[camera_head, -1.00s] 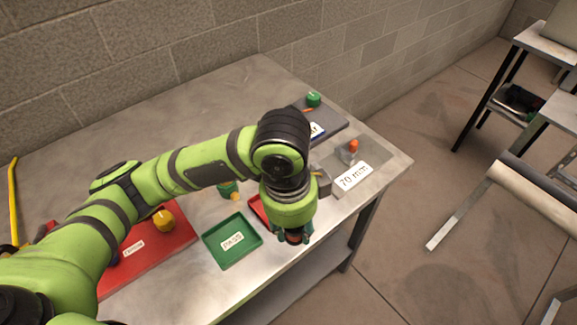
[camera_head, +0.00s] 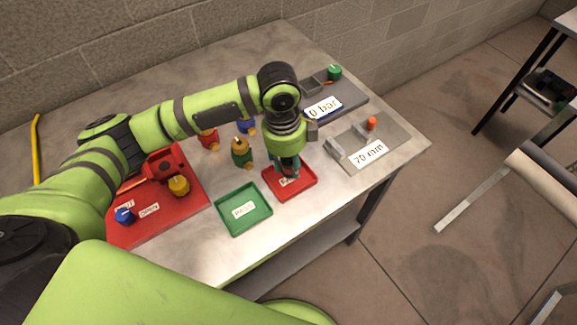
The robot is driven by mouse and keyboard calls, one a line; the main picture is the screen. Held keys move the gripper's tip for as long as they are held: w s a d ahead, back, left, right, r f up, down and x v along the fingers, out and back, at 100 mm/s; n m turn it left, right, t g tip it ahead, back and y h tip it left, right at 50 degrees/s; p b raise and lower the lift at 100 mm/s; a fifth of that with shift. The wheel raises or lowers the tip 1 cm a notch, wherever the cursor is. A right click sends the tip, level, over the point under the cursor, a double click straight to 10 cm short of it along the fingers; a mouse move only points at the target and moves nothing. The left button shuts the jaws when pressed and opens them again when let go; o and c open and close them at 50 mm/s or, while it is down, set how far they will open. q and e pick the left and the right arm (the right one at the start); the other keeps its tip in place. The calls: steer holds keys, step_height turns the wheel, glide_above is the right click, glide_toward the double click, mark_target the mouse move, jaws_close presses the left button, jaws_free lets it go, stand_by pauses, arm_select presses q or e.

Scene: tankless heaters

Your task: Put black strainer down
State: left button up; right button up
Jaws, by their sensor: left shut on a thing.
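My left gripper (camera_head: 287,168) points down over the small red tray (camera_head: 304,190), which has a white label partly hidden by the fingers. The gripper is shut on a small dark thing, taken as the black strainer, which is mostly hidden between the fingers. I cannot tell whether it touches the tray floor. The green tray (camera_head: 262,222), with a white label, stands just left of the red tray and looks empty. My right gripper is not in view.
Green (camera_head: 241,153), red (camera_head: 209,139) and blue-and-yellow (camera_head: 246,125) fittings stand behind the trays. A large red board (camera_head: 190,215) with valves lies left. The "0 bar" (camera_head: 348,97) and "70 mm" (camera_head: 392,148) fixtures lie right. Bare table shows at the back left.

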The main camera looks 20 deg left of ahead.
mark_target(288, 170)
arm_select(q)
step_height(288, 170, down, 2)
steer(key=shift+s+f, duration=0.1)
steer(key=shift+f, duration=0.15)
steer(key=shift+f+p, duration=0.25)
steer(key=shift+p, duration=0.05)
steer(key=shift+f, duration=0.1)
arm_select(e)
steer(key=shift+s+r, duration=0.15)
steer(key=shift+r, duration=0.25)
arm_select(q)
steer(key=shift+f, duration=0.1)
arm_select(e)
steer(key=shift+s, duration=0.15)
arm_select(q)
steer(key=o, duration=0.9)
steer(key=r, duration=0.4)
steer(key=r+b, duration=0.1)
steer(key=r, duration=0.3)
steer(key=r+b, duration=0.1)
steer(key=r, duration=0.3)
steer(key=shift+a+r, duration=0.15)
steer(key=shift+a, duration=0.25)
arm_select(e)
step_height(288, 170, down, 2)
